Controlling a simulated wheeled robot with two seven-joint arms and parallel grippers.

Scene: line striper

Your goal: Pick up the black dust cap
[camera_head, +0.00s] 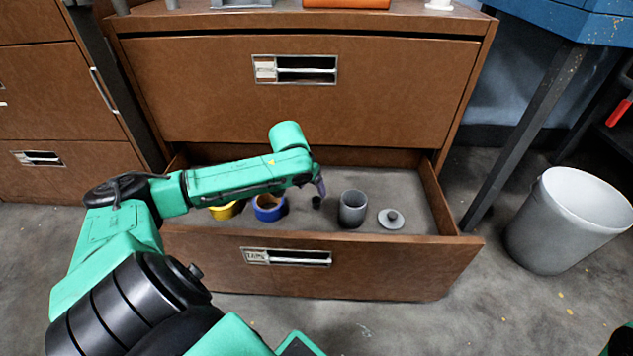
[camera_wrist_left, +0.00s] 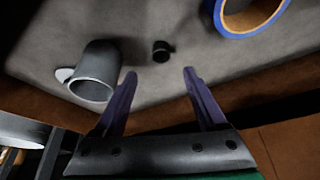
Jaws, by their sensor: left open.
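The black dust cap (camera_head: 316,202) is a small dark piece on the floor of the open lower drawer (camera_head: 415,222), between a blue roll and a grey cup. In the left wrist view the dust cap (camera_wrist_left: 161,50) lies ahead of the fingertips, roughly between their lines, and apart from them. My left gripper (camera_head: 318,185) reaches down into the drawer close to the cap. Its two purple fingers (camera_wrist_left: 158,73) are spread with nothing between them. My right gripper does not show.
The grey cup (camera_head: 352,209) and a grey lid with a knob (camera_head: 391,218) are right of the cap. The blue roll (camera_head: 268,208) and a yellow one (camera_head: 224,211) are left. Drawer walls enclose them. A white bin (camera_head: 567,222) stands on the floor at right.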

